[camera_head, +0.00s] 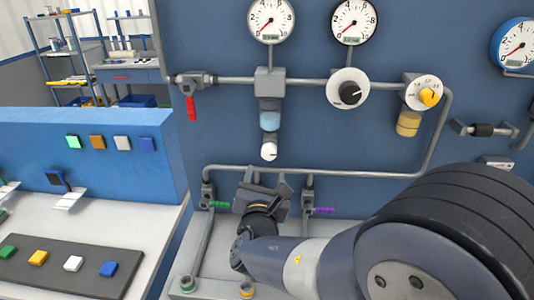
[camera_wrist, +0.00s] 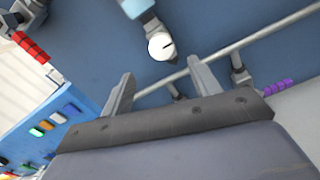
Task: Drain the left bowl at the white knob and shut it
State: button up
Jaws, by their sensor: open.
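The left bowl (camera_head: 270,119) is grey on top with a light blue lower part, hanging under a grey block on the upper pipe. The white knob (camera_head: 268,151) sits at its bottom end. In the wrist view the white knob (camera_wrist: 161,47) has a dark mark on its face, below the light blue bowl part (camera_wrist: 136,6). My gripper (camera_head: 267,184) is below the knob in the head view. In the wrist view my gripper (camera_wrist: 161,67) is open, its two fingers apart and empty, with the knob beyond and between the tips. I see no contact with the knob.
The lower pipe (camera_head: 330,172) runs behind my gripper. A red handle (camera_head: 191,108) hangs at left; a green handle (camera_head: 220,205) and a purple handle (camera_head: 324,211) flank the gripper. A yellow bowl (camera_head: 409,123) and a black-and-white dial (camera_head: 348,89) are to the right.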

aim_at(269, 155)
jog(key=w, duration=0.3)
jog(key=w+p, duration=0.1)
jog(key=w, duration=0.2)
jog(key=w+p, duration=0.1)
jog(key=w, duration=0.2)
jog(key=shift+w+d, duration=0.25)
jog(key=shift+w, duration=0.15)
jog(key=shift+c, duration=0.3)
jog(key=c, duration=0.9)
